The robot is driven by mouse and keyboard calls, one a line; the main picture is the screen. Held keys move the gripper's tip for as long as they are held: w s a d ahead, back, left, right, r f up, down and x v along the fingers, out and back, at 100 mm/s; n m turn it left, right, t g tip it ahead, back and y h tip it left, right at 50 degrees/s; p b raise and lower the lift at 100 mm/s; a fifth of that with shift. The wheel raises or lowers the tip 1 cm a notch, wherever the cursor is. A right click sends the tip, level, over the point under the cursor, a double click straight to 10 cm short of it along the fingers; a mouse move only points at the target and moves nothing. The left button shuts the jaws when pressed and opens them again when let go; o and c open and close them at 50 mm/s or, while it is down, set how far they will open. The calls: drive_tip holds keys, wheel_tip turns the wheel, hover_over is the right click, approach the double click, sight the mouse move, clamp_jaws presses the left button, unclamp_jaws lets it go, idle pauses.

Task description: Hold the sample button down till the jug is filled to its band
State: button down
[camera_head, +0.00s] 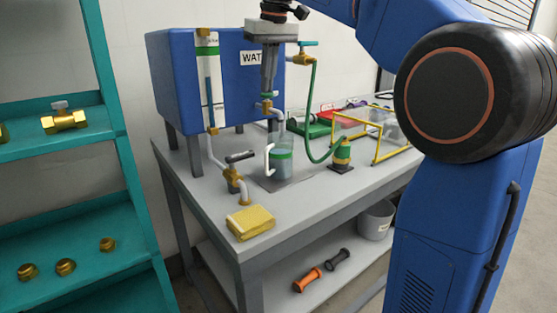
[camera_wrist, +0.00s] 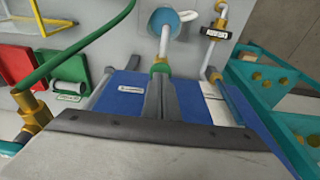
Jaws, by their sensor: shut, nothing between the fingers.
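The clear jug (camera_head: 284,170) with a white handle stands on a dark pad under the white spout (camera_head: 279,114). Its green band (camera_head: 280,154) is near the top, and grey-blue water shows below the band; the exact level is hard to tell. The wrist view shows the jug (camera_wrist: 158,25) from above with blue water inside. My gripper (camera_head: 267,93) points down, shut and empty, its tips at the green-ringed brass sample fitting (camera_head: 265,105) on the tank front. The green ring (camera_wrist: 159,68) shows just past the fingertips. The button itself is hidden by them.
The blue water tank (camera_head: 160,75) with a sight tube (camera_head: 209,85) stands behind. A green hose (camera_head: 312,110) loops at the right to a brass fitting (camera_head: 342,152), close to my arm.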

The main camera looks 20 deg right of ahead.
drive_tip(key=shift+f, duration=0.15)
drive_tip(key=shift+v, duration=0.85)
drive_tip(key=shift+w, duration=0.2)
drive_tip(key=shift+w+v, duration=0.25)
drive_tip(key=shift+v, duration=1)
drive_tip(key=shift+w+v, duration=0.2)
drive_tip(key=shift+v, duration=1)
drive_tip(key=shift+a, duration=0.25)
